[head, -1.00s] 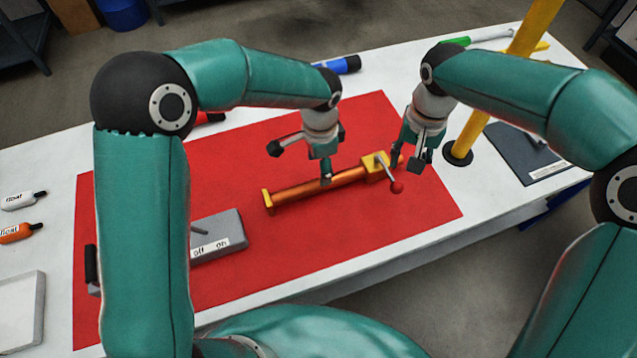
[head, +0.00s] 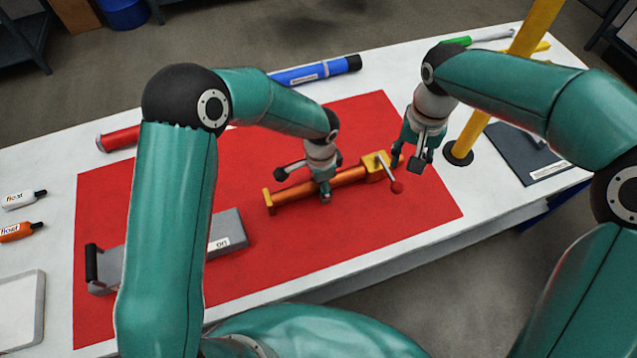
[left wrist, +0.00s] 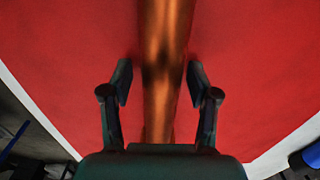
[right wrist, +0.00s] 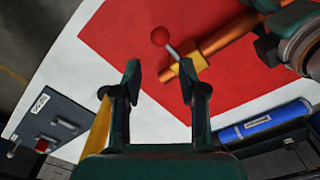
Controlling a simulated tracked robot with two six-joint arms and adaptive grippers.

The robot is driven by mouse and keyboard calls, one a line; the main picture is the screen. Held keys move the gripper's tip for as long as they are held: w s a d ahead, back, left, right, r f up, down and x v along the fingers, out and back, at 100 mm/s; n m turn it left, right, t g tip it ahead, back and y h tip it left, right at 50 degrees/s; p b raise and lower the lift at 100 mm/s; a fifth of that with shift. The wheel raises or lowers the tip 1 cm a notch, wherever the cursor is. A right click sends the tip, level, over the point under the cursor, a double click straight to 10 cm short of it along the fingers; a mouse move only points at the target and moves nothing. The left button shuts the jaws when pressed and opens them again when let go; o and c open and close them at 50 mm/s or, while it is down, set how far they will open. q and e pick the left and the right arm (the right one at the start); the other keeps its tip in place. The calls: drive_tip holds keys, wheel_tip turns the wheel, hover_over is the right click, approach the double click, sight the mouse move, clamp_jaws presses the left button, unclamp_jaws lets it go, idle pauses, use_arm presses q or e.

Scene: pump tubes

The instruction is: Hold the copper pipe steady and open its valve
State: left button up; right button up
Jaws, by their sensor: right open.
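The copper pipe (head: 342,181) lies on the red mat, with a yellow valve block (head: 374,168) at its right end. The valve's lever with a red ball knob (head: 397,187) points toward the near right. My left gripper (head: 325,196) is over the pipe's middle. In the left wrist view, its open fingers (left wrist: 160,85) stand on either side of the pipe (left wrist: 163,55), with gaps on both sides. My right gripper (head: 424,163) is open and empty, right of the knob. In the right wrist view, the knob (right wrist: 160,36) is beyond its fingertips (right wrist: 160,80), apart from them.
A yellow post (head: 533,32) rises close to my right gripper. A grey box marked "on" (head: 230,228) lies on the mat's left. A blue tube (head: 318,72) and a red tube (head: 119,138) lie behind. The near right of the mat is clear.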

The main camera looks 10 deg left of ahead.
use_arm(q)
clamp_jaws()
use_arm(e)
drive_tip(key=c, duration=0.7)
drive_tip(key=shift+w+f+m, duration=0.1)
drive_tip(key=shift+w+m, duration=0.15)
drive_tip(key=shift+m, duration=0.65)
clamp_jaws()
use_arm(q)
drive_tip(key=shift+w, duration=0.1)
use_arm(e)
drive_tip(key=shift+s+d+f+m+h, duration=0.15)
drive_tip(key=shift+s+d+f+m, duration=0.2)
drive_tip(key=shift+m, duration=0.2)
drive_tip(key=shift+s+d+f+m+h, duration=0.15)
drive_tip(key=shift+s+f+m, duration=0.05)
drive_tip(key=shift+f+m, duration=0.3)
drive_tip(key=s+a+r+t, duration=0.3)
drive_tip(key=s+a, duration=0.2)
drive_tip(key=s, duration=0.3)
drive_tip(key=shift+s+r+h, duration=0.15)
drive_tip(key=shift+s+h, duration=0.2)
drive_tip(key=shift+h, duration=0.05)
